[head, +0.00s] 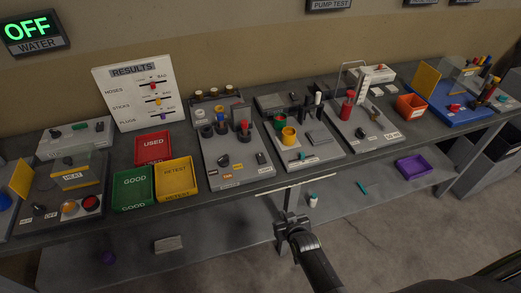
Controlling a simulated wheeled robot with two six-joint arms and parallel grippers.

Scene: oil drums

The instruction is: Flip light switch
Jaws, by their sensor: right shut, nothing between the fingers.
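No part is clearly labelled as a light switch, and I cannot tell which control is the one named. Small dark knobs or switches sit on a grey panel (76,137) at the back left of the bench. A lower left panel (62,186) has a switch, an orange button and a red button (91,203). My right gripper (289,219) is shut and empty, in front of the bench's front edge and apart from all controls. My left gripper is not in view.
The long grey bench (300,178) holds several test boards. Red (153,148), green (133,187) and yellow (176,178) trays stand left of centre. A results board (135,92) stands behind them. A sign (34,33) reads OFF, WATER. A purple tray (413,167) lies on the lower shelf.

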